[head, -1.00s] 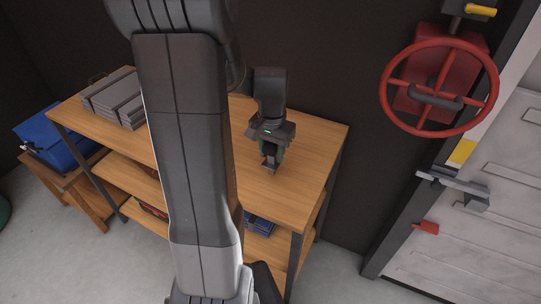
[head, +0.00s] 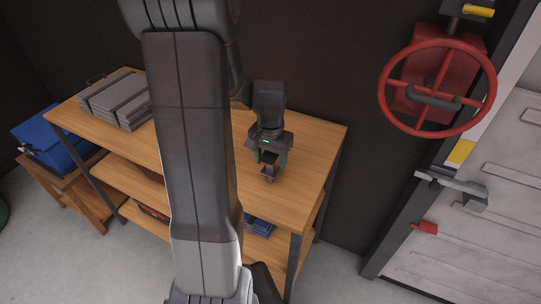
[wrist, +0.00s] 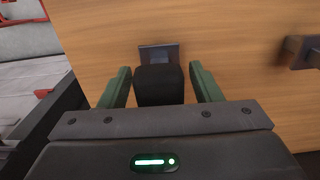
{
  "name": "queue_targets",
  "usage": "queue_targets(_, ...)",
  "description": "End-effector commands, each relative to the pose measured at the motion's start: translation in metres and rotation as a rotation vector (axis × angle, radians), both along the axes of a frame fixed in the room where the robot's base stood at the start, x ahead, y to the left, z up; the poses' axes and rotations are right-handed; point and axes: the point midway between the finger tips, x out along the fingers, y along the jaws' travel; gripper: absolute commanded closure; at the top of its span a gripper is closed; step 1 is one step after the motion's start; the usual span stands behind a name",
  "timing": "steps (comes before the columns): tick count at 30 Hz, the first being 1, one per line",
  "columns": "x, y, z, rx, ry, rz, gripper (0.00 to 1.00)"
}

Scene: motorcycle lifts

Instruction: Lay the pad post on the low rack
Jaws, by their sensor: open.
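The pad post, with a black block-like pad (wrist: 160,86) and a dark flat plate (wrist: 158,54), shows in the wrist view. In the head view the post (head: 269,172) is small and dark, on the wooden table top (head: 312,150) just below my gripper. My gripper (head: 269,164) is open there. In the wrist view its two green fingers (wrist: 162,88) stand one on each side of the black pad, with narrow gaps visible. I cannot tell which piece is the low rack; a low wooden stand (head: 84,200) is at the left.
Grey cases (head: 112,98) lie on the table's far left, and a blue box (head: 50,146) sits on the low stand. A dark grey part (wrist: 298,50) is at the wrist view's right edge. A red handwheel (head: 437,88) and door are to the right. My arm hides the table's middle.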

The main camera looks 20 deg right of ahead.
Motion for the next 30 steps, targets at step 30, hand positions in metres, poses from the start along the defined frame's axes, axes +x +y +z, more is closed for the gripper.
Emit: queue_targets(30,0.000,0.000,0.123,0.000,0.000,0.000,0.42)
